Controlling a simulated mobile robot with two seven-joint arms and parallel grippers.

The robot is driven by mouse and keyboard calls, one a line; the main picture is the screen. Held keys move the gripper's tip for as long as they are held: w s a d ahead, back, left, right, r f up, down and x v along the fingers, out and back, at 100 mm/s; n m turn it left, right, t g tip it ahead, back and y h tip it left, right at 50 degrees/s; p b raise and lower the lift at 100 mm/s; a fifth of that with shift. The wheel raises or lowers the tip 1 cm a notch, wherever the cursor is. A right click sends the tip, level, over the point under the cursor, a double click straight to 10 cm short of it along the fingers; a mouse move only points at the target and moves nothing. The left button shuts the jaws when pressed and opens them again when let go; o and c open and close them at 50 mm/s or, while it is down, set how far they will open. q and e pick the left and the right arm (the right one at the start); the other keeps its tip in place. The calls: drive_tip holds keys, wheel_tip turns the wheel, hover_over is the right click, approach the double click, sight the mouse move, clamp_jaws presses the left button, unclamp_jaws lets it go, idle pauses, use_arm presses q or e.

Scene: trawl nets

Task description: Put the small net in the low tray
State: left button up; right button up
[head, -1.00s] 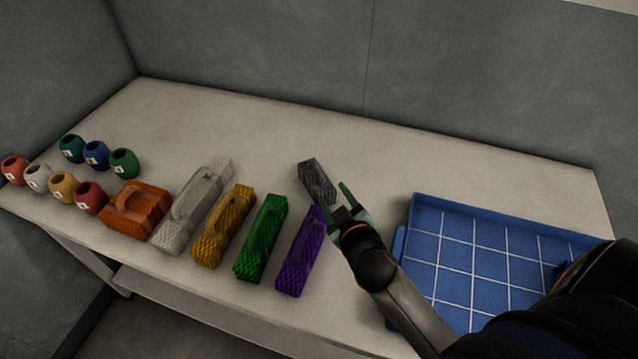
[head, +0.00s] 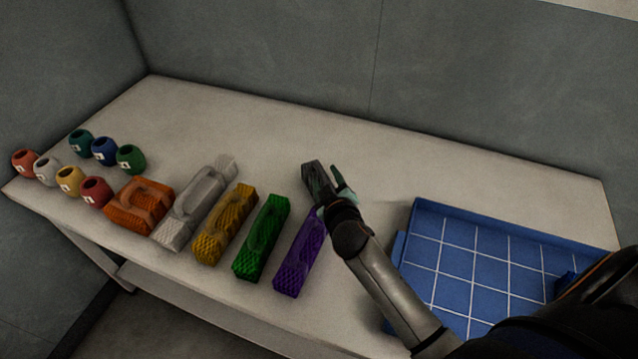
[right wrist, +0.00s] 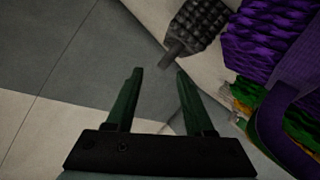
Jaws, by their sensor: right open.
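The small dark grey net (head: 312,172) lies on the table behind the purple net, partly covered by my right gripper. My right gripper (head: 329,184) is open and empty at the net's right side. In the right wrist view, the small net (right wrist: 198,24) lies beyond the open fingertips (right wrist: 160,74), with its dark tab near the gap between them. I cannot tell whether a finger touches it. The low blue tray (head: 424,206) with a white grid stands to the right of my right forearm. My left gripper is not in view.
Purple (head: 297,262), green (head: 260,240), yellow (head: 224,228), light grey (head: 190,210) and orange (head: 138,205) nets lie in a row leftward. Several coloured pots (head: 95,191) stand at the far left. The table's back strip (head: 440,165) is clear.

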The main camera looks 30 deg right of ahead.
sight(320, 171)
drive_tip(key=x, duration=0.4)
drive_tip(key=shift+w+a+f, duration=0.15)
drive_tip(key=shift+w+f, duration=0.1)
drive_tip(key=shift+w, duration=0.15)
clamp_jaws()
idle(1.1)
